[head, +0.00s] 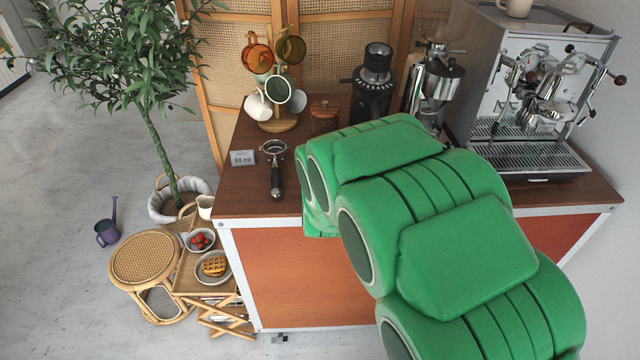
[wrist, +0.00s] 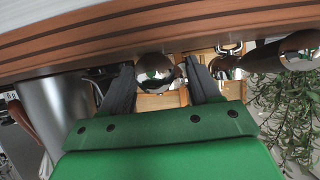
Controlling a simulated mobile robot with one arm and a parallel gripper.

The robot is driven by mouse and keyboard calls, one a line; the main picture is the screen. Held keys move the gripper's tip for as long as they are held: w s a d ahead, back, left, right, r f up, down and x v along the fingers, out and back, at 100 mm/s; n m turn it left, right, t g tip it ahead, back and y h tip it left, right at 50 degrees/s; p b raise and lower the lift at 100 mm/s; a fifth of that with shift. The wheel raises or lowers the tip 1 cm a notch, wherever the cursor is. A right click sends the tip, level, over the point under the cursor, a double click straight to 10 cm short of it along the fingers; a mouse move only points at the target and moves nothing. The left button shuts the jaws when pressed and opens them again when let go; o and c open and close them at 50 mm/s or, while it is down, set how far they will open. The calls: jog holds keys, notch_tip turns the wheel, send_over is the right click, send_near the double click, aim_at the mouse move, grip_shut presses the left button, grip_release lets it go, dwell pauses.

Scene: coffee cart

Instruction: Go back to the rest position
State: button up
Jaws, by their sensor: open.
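My gripper (wrist: 160,75) shows in the wrist view with its two dark fingers apart. A shiny round metal thing appears between the fingertips; I cannot tell if it is near or far, and no hold on it is visible. In the head view, my green arm fills the lower right and reaches over the front edge of the cart (head: 300,280); the gripper fingers are hidden there. The portafilter (head: 275,168) lies on the cart top, left of my arm.
A mug tree (head: 279,122), black grinder (head: 373,85), chrome grinder (head: 440,85) and espresso machine (head: 535,90) stand on the cart. A small scale or sign (head: 243,158) is by the portafilter.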

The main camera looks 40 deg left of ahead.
dwell(0.4)
grip_shut()
jog(key=shift+r, duration=0.2)
dwell(0.4)
jog(key=shift+r, duration=2.4)
